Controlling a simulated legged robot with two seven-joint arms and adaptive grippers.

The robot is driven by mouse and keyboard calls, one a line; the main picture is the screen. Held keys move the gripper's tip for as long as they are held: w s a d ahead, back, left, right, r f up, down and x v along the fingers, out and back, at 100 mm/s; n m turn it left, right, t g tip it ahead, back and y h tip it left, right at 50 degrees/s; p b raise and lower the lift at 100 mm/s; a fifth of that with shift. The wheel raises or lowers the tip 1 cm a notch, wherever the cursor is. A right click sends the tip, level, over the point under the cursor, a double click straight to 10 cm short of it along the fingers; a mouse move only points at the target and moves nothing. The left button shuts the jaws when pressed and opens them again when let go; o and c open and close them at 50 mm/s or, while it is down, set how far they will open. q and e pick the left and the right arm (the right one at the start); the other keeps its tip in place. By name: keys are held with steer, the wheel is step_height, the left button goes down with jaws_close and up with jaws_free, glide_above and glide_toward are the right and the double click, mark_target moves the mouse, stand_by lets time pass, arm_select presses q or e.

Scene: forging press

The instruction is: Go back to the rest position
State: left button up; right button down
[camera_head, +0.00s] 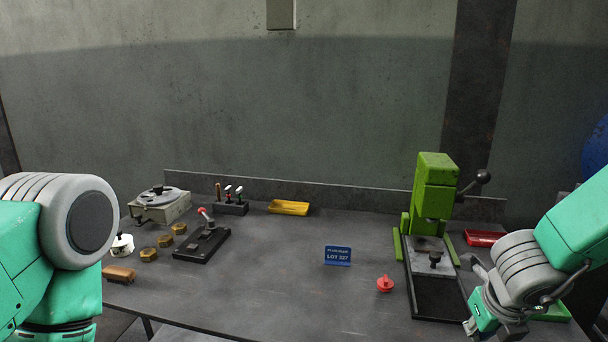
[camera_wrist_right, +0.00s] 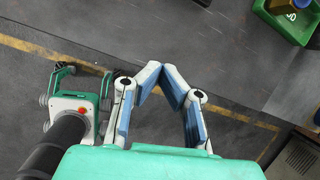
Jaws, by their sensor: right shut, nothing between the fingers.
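My right gripper (camera_head: 488,318) is at the lower right of the head view, in front of the table's right part and near the green press. In the right wrist view its fingertips (camera_wrist_right: 161,72) come together with nothing between them, above the floor. My left arm shows large at the left edge of the head view, but its gripper is out of the picture.
A green press (camera_head: 434,187) with a black-knobbed lever stands on the grey table (camera_head: 275,275). A red knobbed part (camera_head: 385,284), a blue lot sign (camera_head: 338,256), a yellow tray (camera_head: 289,207) and a black lever fixture (camera_head: 202,244) are also there. A green bin (camera_wrist_right: 284,22) shows upper right.

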steer(key=s+d+f+n+g+h, duration=0.1)
steer(key=s+f+n, duration=0.5)
steer(key=f+n, duration=0.25)
steer(key=s+d+f+n, duration=0.2)
steer(key=s+f+n, duration=0.3)
steer(key=f+n, duration=0.3)
arm_select(q)
steer(key=f+b, duration=0.3)
steer(key=shift+w+d+f, duration=0.1)
steer(key=shift+w+f, duration=0.2)
steer(key=shift+f, duration=0.05)
arm_select(e)
steer(key=s+a+f+n+g+y, duration=0.1)
steer(key=s+a+f+n, duration=0.1)
steer(key=s+f+n, duration=0.2)
steer(key=s+a+f+n+g+y, duration=0.1)
steer(key=s+a+f+n, duration=0.2)
steer(key=s+n, duration=0.7)
step_height(320, 180, down, 2)
steer(key=n, duration=0.6)
steer(key=shift+s+a, duration=0.2)
steer(key=shift+s, duration=0.1)
arm_select(q)
steer(key=shift+d+r, duration=0.1)
steer(key=shift+d, duration=0.25)
arm_select(e)
steer(key=shift+d+f, duration=0.15)
steer(key=shift+d, duration=0.2)
